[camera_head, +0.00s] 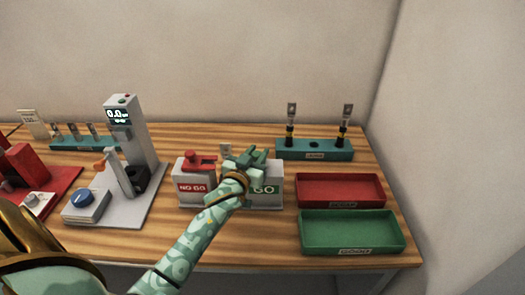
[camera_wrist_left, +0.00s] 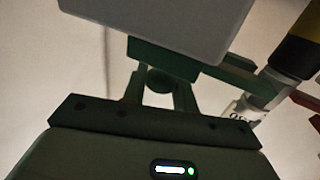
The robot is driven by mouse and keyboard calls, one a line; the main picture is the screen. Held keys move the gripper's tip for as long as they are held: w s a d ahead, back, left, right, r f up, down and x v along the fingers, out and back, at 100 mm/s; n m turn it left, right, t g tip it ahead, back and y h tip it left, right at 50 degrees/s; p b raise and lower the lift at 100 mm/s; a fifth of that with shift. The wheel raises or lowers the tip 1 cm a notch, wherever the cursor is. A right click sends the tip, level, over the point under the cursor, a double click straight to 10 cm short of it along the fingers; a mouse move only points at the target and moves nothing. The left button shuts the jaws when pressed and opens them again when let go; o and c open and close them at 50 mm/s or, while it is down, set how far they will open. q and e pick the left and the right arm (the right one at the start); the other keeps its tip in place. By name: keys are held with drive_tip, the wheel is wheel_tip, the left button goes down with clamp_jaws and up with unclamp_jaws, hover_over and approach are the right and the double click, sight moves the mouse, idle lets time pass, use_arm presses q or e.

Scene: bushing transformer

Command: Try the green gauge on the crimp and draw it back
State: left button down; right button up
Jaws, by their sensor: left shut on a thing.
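My left gripper (camera_head: 250,164) is shut on the green gauge (camera_wrist_left: 165,58), above the block labelled GO (camera_head: 268,191). The gauge is mostly hidden by the fingers in the head view. In the left wrist view, a dark green bar reaches right toward a metal lug (camera_wrist_left: 262,86) with a black and yellow sleeve (camera_wrist_left: 297,55). I cannot tell whether it touches the crimp. The lug's pale tip (camera_head: 226,148) shows behind the blocks in the head view. The red gauge (camera_head: 199,162) rests on the NO GO block (camera_head: 191,187). My right gripper is not in view.
A red tray (camera_head: 340,206) and a green tray (camera_head: 350,250) lie at the right. A teal rack (camera_head: 315,156) behind them holds two lugs. A grey tester with a display (camera_head: 120,116) stands left, near another teal rack (camera_head: 70,145) and a red device (camera_head: 30,172).

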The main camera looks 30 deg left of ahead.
use_arm(q)
drive_tip(key=c, duration=1.1)
unclamp_jaws()
drive_tip(key=s+d, duration=0.1)
drive_tip(key=s, duration=0.9)
drive_tip(key=s+d, duration=0.1)
drive_tip(key=s, duration=0.5)
drive_tip(key=shift+d, duration=0.3)
drive_tip(key=shift+f, duration=0.1)
